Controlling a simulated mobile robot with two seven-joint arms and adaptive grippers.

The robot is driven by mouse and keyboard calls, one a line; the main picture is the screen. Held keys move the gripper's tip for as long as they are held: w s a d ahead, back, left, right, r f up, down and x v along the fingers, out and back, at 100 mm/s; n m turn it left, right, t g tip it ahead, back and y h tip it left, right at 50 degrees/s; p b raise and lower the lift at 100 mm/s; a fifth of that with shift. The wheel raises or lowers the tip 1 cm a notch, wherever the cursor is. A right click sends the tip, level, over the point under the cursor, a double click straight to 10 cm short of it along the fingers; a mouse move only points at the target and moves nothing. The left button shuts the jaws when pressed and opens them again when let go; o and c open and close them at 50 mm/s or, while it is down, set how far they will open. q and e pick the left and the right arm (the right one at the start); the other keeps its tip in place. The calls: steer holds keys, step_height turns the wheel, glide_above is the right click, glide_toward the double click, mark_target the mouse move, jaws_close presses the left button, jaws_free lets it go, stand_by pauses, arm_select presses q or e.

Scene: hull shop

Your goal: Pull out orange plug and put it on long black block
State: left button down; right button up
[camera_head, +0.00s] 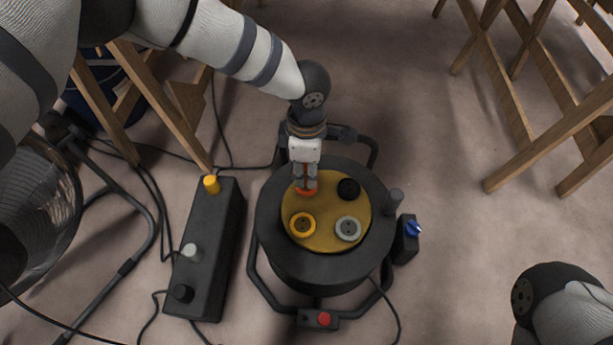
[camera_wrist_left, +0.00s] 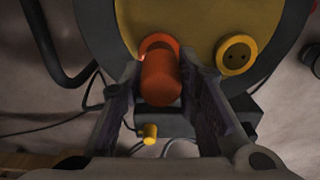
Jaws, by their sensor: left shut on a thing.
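The orange plug (camera_wrist_left: 162,80) is between the fingers of my left gripper (camera_wrist_left: 163,98), which is shut on it. It points at the orange socket (camera_wrist_left: 157,42) on the yellow reel face (camera_head: 325,206) and appears to sit in it; how deep is hidden. In the head view my left gripper (camera_head: 305,184) comes down from above over the far left of the reel face and hides most of the plug. The long black block (camera_head: 215,225) lies on the floor left of the reel, with yellow (camera_head: 211,184), grey (camera_head: 190,251) and black (camera_head: 181,292) pieces on top. My right gripper is out of view.
The black cable reel (camera_head: 268,235) stands in a tube frame. Its face also has yellow (camera_head: 302,224), grey (camera_head: 348,228) and black (camera_head: 348,188) sockets. A blue switch (camera_head: 412,229) is at its right, a red one (camera_head: 323,319) in front. Wooden trestles and a caged lamp stand around.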

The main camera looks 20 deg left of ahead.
arm_select(q)
steer(key=shift+r+p, duration=0.75)
steer(key=shift+r, duration=0.8)
